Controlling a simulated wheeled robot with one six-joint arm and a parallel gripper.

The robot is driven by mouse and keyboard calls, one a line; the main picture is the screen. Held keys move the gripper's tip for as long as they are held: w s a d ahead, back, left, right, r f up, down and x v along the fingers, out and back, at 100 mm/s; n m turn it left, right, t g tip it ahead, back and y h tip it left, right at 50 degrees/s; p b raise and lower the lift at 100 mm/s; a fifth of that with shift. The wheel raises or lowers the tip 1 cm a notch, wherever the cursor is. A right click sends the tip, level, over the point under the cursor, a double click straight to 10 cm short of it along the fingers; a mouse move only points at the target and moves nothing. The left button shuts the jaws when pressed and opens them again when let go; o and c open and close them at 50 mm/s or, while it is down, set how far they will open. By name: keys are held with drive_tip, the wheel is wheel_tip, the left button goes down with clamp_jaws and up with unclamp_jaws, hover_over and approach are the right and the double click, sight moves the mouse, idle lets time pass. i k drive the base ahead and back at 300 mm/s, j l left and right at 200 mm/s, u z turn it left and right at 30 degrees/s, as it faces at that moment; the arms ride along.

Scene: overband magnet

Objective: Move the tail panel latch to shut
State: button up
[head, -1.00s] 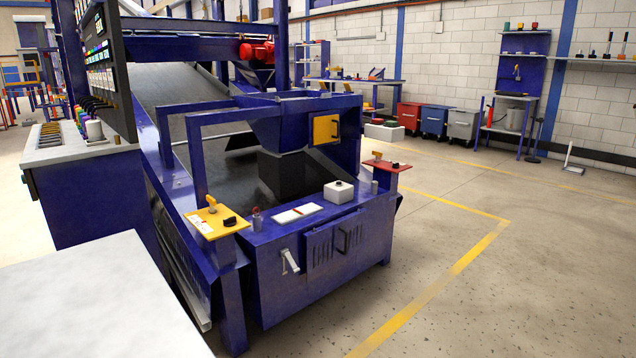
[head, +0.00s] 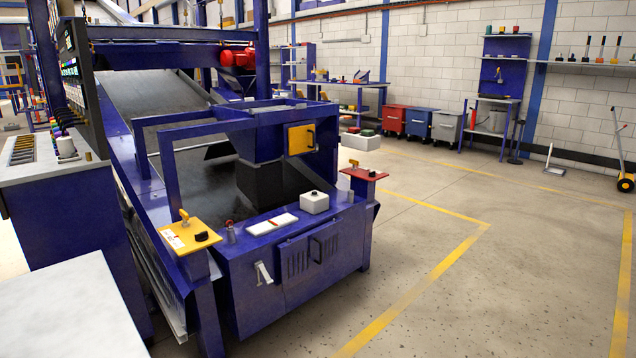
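The blue tail panel (head: 308,253) is on the front end of the conveyor machine, with a slotted vent and a dark handle (head: 316,250). A pale metal latch lever (head: 264,273) sits on the machine's front face just left of the vented panel. It is small and slightly tilted; I cannot tell from here whether it is open or shut. My gripper is not in view.
A yellow shelf (head: 190,237) with a yellow-handled switch is at the machine's left corner, and a red shelf (head: 364,174) at its right. A pale tabletop (head: 70,310) fills the lower left. Open floor (head: 480,290) lies to the right.

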sight(268, 278)
drive_tip(key=j, duration=0.35)
drive_tip(key=i+l+u, duration=0.15)
drive_tip(key=i, duration=0.35)
drive_tip(key=i+l+u, duration=0.15)
drive_tip(key=i+l, duration=0.15)
drive_tip(key=i, duration=0.2)
